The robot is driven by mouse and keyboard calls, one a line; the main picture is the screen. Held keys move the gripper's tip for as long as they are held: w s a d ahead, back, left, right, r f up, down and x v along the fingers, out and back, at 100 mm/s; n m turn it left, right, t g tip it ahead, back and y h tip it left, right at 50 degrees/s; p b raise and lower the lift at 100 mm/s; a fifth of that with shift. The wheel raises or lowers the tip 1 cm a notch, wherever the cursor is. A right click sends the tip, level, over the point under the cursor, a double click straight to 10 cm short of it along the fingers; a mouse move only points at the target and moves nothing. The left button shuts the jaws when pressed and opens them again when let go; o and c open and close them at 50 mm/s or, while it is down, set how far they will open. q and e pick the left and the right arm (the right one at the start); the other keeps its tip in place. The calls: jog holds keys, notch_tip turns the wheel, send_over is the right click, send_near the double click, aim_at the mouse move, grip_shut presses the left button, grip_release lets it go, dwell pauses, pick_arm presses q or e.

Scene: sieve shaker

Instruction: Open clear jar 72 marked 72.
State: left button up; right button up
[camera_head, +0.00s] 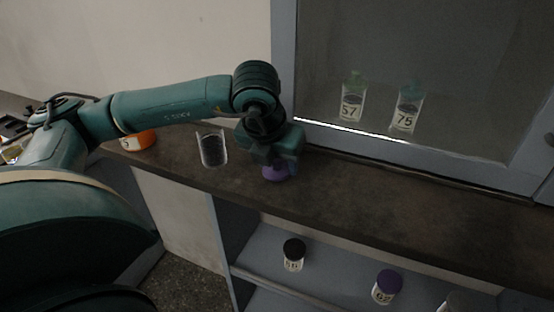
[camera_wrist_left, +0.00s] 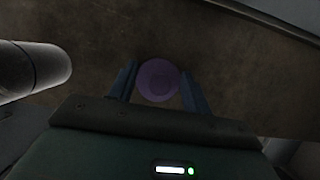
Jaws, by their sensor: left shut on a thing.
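A clear jar (camera_head: 212,150) with dark grains inside stands upright on the dark counter. No lid shows on it and I cannot read a number on it. My left gripper (camera_head: 275,167) points down at the counter to the right of this jar and is shut on a purple lid (camera_head: 274,175). In the left wrist view the round purple lid (camera_wrist_left: 158,80) sits between the two fingers of my left gripper (camera_wrist_left: 160,88). A pale cylinder (camera_wrist_left: 32,66), apart from the lid, shows at the left there. My right gripper is not in view.
An orange-lidded container (camera_head: 139,140) stands on the counter at left. Behind glass stand jar 57 (camera_head: 351,98) and jar 75 (camera_head: 406,108). On the shelf below are a black-lidded jar (camera_head: 293,256) and a purple-lidded jar (camera_head: 385,288). The counter (camera_head: 400,205) is clear at right.

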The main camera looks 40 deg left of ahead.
pick_arm(q)
jog(key=shift+f, duration=0.2)
jog(key=o, duration=1.1)
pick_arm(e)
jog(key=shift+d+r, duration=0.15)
pick_arm(q)
jog(key=shift+r, duration=0.15)
